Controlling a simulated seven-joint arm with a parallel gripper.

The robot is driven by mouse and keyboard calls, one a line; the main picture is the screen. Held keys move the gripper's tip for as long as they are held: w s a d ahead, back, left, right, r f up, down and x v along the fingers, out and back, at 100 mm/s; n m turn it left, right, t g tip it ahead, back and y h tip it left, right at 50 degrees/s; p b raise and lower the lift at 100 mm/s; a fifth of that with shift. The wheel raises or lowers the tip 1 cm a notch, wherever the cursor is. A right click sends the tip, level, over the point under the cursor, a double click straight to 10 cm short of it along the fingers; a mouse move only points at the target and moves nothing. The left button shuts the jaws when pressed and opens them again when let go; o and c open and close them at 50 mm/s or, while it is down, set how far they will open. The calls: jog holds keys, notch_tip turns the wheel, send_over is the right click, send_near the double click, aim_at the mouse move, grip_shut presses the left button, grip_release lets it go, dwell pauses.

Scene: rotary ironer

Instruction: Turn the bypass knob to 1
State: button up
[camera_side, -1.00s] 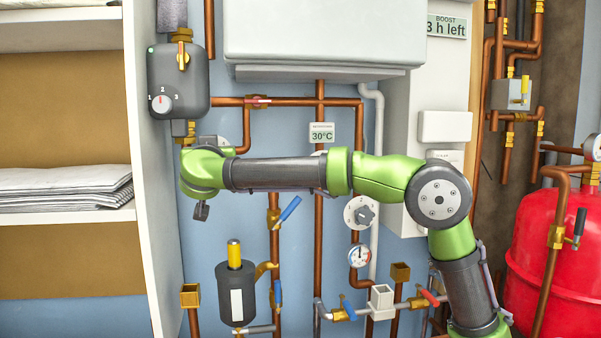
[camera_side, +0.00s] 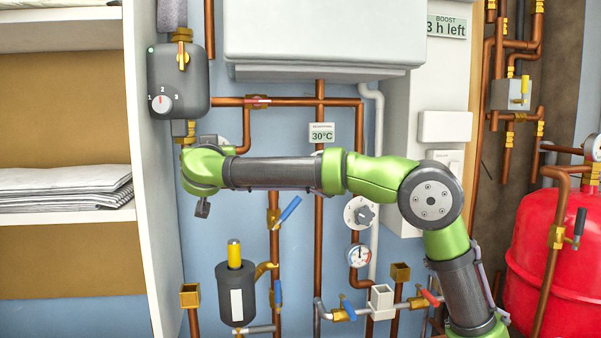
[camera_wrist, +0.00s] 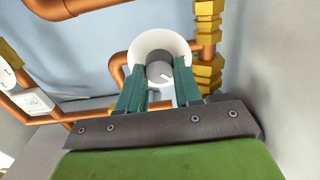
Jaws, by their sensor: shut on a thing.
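In the wrist view, a grey round knob (camera_wrist: 160,72) with a pale pointer line sits on a white round dial plate (camera_wrist: 143,44). My gripper (camera_wrist: 158,84) has its two green fingers on either side of this knob, shut on it. No number or name can be read on the plate, so I cannot tell its setting. In the side view, the plate's edge (camera_side: 208,140) shows just above my wrist; the knob and my fingers are hidden behind my arm.
Another numbered dial (camera_side: 360,213) is right of centre. Copper pipes (camera_side: 275,235) and brass fittings (camera_wrist: 208,70) are close by. A shelf wall (camera_side: 152,200) stands at the left.

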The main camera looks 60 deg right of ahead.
jog(key=shift+n, duration=0.3)
jog(key=shift+a+n, duration=0.15)
jog(key=shift+n, duration=3.95)
jog(key=o, duration=1)
jog(key=shift+o, duration=0.2)
jog(key=v, duration=1.6)
jog(key=shift+s+a, duration=0.25)
jog(key=shift+a, duration=0.05)
jog(key=shift+n, duration=0.3)
